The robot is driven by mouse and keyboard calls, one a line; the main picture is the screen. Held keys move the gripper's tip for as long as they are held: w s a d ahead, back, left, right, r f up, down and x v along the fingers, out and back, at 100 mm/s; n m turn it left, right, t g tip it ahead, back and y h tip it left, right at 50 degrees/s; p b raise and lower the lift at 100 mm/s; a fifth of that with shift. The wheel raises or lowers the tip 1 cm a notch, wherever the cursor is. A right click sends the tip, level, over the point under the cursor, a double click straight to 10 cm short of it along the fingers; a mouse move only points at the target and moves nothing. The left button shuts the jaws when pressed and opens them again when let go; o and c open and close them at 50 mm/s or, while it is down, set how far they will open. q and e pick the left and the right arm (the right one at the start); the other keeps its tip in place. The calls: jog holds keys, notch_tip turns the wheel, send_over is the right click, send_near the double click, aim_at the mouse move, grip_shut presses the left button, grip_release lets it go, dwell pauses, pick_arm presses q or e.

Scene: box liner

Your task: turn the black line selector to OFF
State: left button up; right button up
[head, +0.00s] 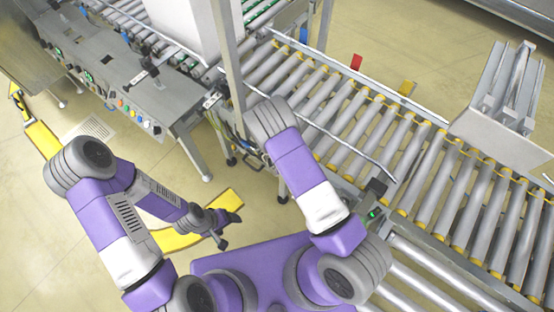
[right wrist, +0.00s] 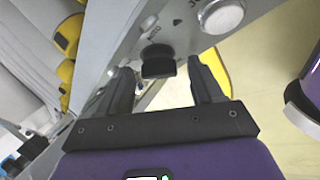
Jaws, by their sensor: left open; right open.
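In the right wrist view, the black line selector (right wrist: 158,62) is a short dark knob on a grey panel (right wrist: 135,28). My right gripper (right wrist: 160,80) is open, with one dark finger to the left of the selector and one to the right. The fingers look apart from the knob, and I cannot tell the exact depth. The selector's pointer direction is not readable. In the head view, my left gripper (head: 230,230) is open and empty, low over the floor at lower centre.
A round silver button (right wrist: 220,15) sits beside the selector on the panel. The roller conveyor (head: 335,110) fills the right of the head view. A control console (head: 130,90) with several buttons stands at left. A grey box (head: 505,140) rests on the rollers.

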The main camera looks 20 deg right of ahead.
jog(key=c, duration=1.1)
jog(key=shift+o, duration=0.2)
jog(key=shift+s+f+m+t+b, duration=0.1)
jog(key=shift+m+t+b, duration=0.5)
jog(key=shift+m+b, duration=0.45)
jog(key=shift+s+f+m+t+b, duration=0.1)
jog(key=shift+m+t+b, duration=0.5)
jog(key=shift+m+b, duration=0.45)
jog(key=shift+m+t+h+b, duration=0.7)
jog(key=shift+m+t+b, duration=0.3)
jog(key=shift+m+b, duration=0.85)
jog(key=shift+r, duration=0.1)
jog(key=o, duration=1.1)
jog(key=shift+c, duration=0.2)
jog(key=shift+w, duration=0.1)
jog(key=shift+r, duration=0.2)
